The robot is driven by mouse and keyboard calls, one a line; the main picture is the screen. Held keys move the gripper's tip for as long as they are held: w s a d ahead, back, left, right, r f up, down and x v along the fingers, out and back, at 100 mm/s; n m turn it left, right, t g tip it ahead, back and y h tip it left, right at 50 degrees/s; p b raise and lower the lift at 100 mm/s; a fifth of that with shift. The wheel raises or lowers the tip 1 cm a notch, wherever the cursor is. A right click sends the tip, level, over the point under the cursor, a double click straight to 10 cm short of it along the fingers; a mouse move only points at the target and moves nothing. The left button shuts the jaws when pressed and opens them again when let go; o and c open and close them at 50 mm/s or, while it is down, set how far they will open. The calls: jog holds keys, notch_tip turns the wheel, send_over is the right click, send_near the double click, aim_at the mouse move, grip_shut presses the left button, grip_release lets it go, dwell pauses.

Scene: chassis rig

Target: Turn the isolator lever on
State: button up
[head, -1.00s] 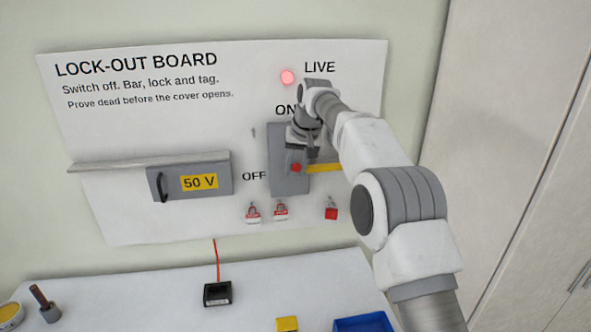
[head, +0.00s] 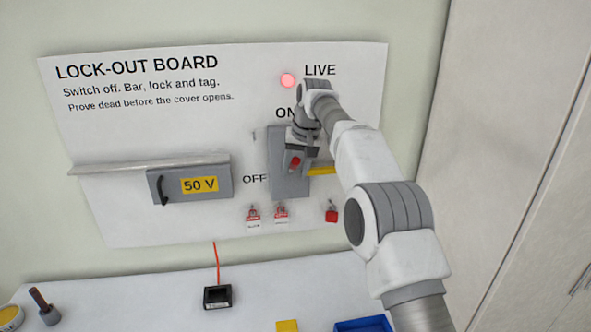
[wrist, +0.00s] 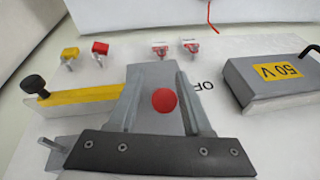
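The grey isolator box (head: 288,188) is on the white lock-out board, between the ON and OFF labels. Its lever has a red knob (head: 294,162), partway between the two labels; the shank is mostly hidden. In the wrist view the red knob (wrist: 164,100) lies between the two fingers of my gripper (wrist: 161,92). The fingers are apart, with a visible gap on each side of the knob. In the head view my gripper (head: 300,155) is at the box, its fingers partly hidden. The LIVE lamp (head: 288,80) glows red.
A yellow bar (head: 321,171) is right of the box. Padlocks (head: 281,213) and a red padlock (head: 331,212) hang below. A grey 50 V cover (head: 218,184) is left under a ledge (head: 130,165). A black meter (head: 217,297) and blue tray (head: 362,325) are on the bench.

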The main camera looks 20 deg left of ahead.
jog(key=shift+o, duration=0.3)
jog(key=shift+r, duration=0.1)
jog(key=v, duration=0.7)
jog(key=shift+s+d+r, duration=0.1)
jog(key=shift+s+r, duration=0.05)
